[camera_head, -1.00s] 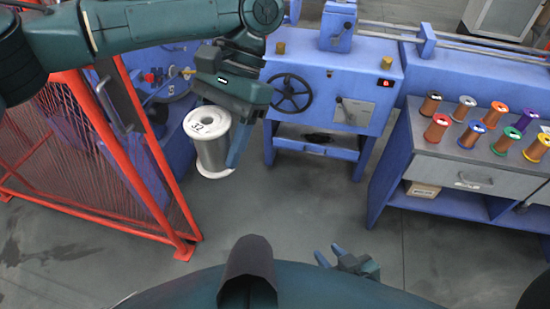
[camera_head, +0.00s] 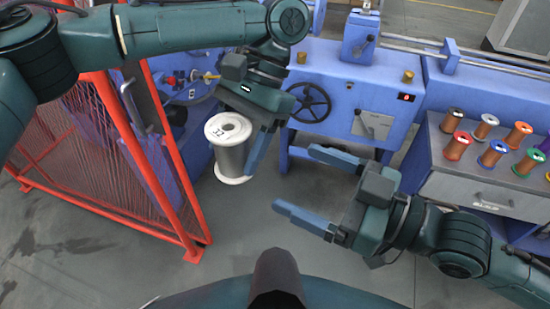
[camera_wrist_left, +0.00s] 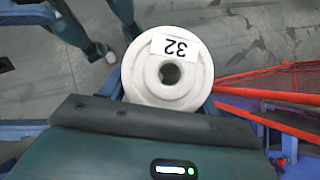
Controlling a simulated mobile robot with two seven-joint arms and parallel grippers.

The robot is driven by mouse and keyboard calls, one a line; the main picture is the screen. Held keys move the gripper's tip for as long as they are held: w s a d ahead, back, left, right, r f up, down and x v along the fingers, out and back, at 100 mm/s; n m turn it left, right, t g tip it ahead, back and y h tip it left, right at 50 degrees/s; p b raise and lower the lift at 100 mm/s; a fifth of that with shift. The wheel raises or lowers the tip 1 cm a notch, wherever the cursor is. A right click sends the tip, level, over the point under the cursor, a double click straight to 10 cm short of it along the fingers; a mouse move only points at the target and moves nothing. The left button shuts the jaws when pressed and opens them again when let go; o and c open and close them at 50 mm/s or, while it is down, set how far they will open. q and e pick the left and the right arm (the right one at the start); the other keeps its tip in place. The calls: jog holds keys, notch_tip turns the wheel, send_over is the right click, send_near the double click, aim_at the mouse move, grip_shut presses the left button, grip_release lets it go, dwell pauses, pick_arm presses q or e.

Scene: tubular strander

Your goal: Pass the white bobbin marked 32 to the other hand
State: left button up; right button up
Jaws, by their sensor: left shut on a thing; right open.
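The white bobbin marked 32 (camera_head: 230,160) has white flanges and a grey wound body, and hangs upright above the floor. My left gripper (camera_head: 243,140) is shut on it; one blue finger shows along its right side in the head view. In the left wrist view the bobbin's top flange (camera_wrist_left: 150,86) with the label 32 faces the camera, and the fingers are mostly hidden beneath the palm and flange. My right gripper (camera_head: 294,180) is open and empty to the right of the bobbin, its two blue fingers pointing left toward it, with a clear gap between.
A red mesh guard (camera_head: 90,150) stands at the left, close to the bobbin. A blue machine with a black handwheel (camera_head: 309,101) is behind. A grey bench (camera_head: 470,185) with several coloured spools stands at the right. The floor below the bobbin is clear.

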aim_at(238, 149)
jog(key=x, duration=1.2)
jog(key=shift+w, duration=0.1)
jog(key=shift+c, duration=0.2)
jog(key=c, duration=1.4)
pick_arm(q)
jog(key=o, duration=1)
jog(key=shift+c, duration=0.2)
pick_arm(e)
jog(key=shift+s+r, duration=0.1)
jog(key=shift+s, duration=0.1)
jog(key=shift+c, duration=0.3)
pick_arm(q)
jog(key=o, duration=0.5)
pick_arm(e)
jog(key=shift+w, duration=0.15)
pick_arm(q)
jog(key=shift+r, duration=0.1)
